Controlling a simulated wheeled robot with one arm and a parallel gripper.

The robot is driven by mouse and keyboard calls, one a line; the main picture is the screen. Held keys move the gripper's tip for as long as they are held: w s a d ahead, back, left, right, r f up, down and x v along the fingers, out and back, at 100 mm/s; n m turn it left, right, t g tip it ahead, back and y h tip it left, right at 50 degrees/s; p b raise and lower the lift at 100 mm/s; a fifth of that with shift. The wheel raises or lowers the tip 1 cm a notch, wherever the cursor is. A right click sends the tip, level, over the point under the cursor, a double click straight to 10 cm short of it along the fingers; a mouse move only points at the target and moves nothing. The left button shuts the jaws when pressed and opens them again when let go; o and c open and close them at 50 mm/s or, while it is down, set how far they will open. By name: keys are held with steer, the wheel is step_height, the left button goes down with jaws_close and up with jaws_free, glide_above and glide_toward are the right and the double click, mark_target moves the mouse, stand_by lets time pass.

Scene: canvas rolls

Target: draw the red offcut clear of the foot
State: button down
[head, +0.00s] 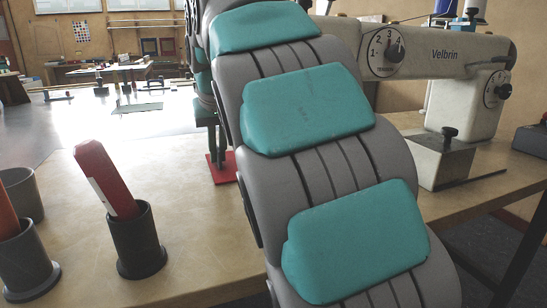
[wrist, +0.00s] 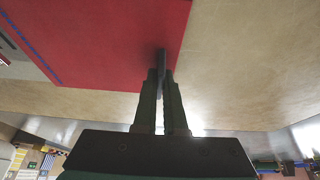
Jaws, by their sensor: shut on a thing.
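The red offcut (wrist: 95,40) lies flat on the pale tabletop and fills the upper left of the wrist view, with a blue line along its left side. In the head view only a small red part (head: 221,168) shows beside my arm. In the head view my gripper (head: 214,150) is low over the red, partly hidden by my arm. The sewing machine (head: 440,50) stands right; its foot is hidden behind my arm.
The tabletop (head: 185,210) between the dark cup and my arm is bare.

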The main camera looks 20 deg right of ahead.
steer(key=shift+a, duration=0.3)
steer(key=shift+a, duration=0.8)
steer(key=c, duration=1.3)
jaws_free()
steer(key=shift+o, duration=0.2)
steer(key=shift+r+p, duration=1)
steer(key=shift+r, duration=1)
